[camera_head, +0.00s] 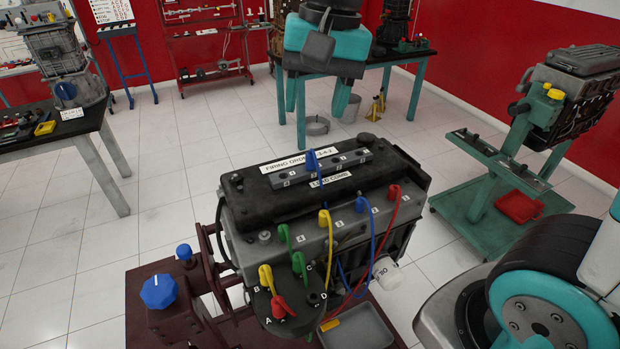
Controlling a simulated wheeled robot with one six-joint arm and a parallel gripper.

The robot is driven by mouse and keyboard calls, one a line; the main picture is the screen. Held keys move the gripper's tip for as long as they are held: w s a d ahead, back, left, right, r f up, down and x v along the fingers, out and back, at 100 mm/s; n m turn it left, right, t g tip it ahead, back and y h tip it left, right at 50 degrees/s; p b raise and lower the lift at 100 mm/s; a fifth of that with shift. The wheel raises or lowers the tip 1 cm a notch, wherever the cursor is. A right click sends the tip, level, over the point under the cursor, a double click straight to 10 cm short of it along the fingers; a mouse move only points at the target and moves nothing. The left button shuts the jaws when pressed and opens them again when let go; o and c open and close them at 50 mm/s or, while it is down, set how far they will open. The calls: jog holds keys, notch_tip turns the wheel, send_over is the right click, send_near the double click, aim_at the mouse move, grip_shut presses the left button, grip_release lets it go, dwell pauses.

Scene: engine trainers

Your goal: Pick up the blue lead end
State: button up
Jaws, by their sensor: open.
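A blue lead end (312,160) stands upright at the grey block of the lead comb (345,161) on top of the engine. Another blue end (362,205) sits on the engine's front row, with a blue wire hanging below it. My gripper (314,108) is at the top centre, its two teal fingers pointing down and apart, with nothing between them. In the picture it is above the blue lead end and clear of it. A round cap (300,295) at the engine's front carries yellow, green and red ends; its position D shows no lead end.
Red (394,192), yellow (325,217) and green (284,235) ends stand near the blue one on the front row. A blue knob (158,291) is on the stand at left. A white oil filter (386,271) sticks out at right. Tables and another engine stand (500,180) lie beyond.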

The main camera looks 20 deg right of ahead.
aim_at(311, 153)
jog(key=w+d+f+m+h+b, duration=0.1)
jog(key=w+d+f+m+b, duration=0.15)
jog(key=w+m, duration=0.5)
jog(key=w+d+f+m+h+b, duration=0.1)
jog(key=w+d+f+m+b, duration=0.1)
jog(key=w+d+m+b, duration=0.5)
jog(key=a+f+p, duration=0.1)
jog(key=f, duration=0.2)
jog(key=a+f+m+p, duration=0.1)
jog(key=f+p, duration=0.1)
jog(key=f, duration=0.2)
jog(key=a+f+m+p, duration=0.1)
jog(key=f+p, duration=0.1)
jog(key=f, duration=0.2)
jog(key=shift+s+f, duration=0.15)
jog(key=shift+s, duration=0.2)
jog(key=shift+g, duration=0.3)
jog(key=f+p, duration=0.3)
jog(key=f, duration=0.1)
jog(key=shift+w+a+f, duration=0.1)
jog(key=shift+w+a, duration=0.1)
jog(key=shift+w, duration=0.1)
jog(key=shift+f, duration=0.55)
grip_shut()
